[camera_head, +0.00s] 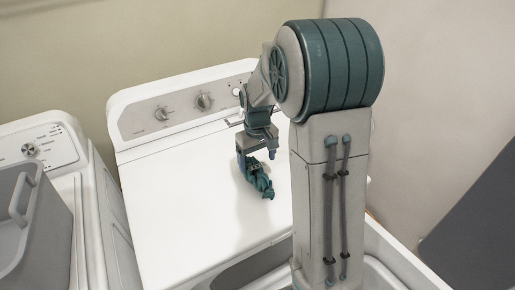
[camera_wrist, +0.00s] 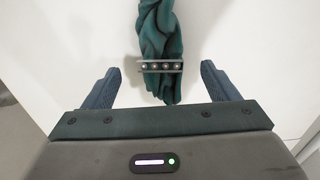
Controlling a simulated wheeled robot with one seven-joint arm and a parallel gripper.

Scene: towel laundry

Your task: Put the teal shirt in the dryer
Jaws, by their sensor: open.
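The teal shirt (camera_head: 262,182) is a small crumpled bundle over the white top of the larger machine (camera_head: 175,195), which I take to be the dryer. In the wrist view the shirt (camera_wrist: 162,35) hangs or lies as a narrow twisted strip between my fingers. My gripper (camera_head: 257,153) is right at the shirt in the head view, pointing down. In the wrist view my gripper (camera_wrist: 160,82) is open, with a gap between each finger and the cloth. I cannot tell whether the shirt touches the machine's top. The dryer's opening is not clearly visible.
A second white machine (camera_head: 85,205) stands at the left, with a grey bin (camera_head: 35,225) in front of its panel. A control panel with knobs (camera_head: 180,105) runs along the larger machine's back. A grey-and-white tub-like edge (camera_head: 400,262) is at lower right. The machine top's left half is clear.

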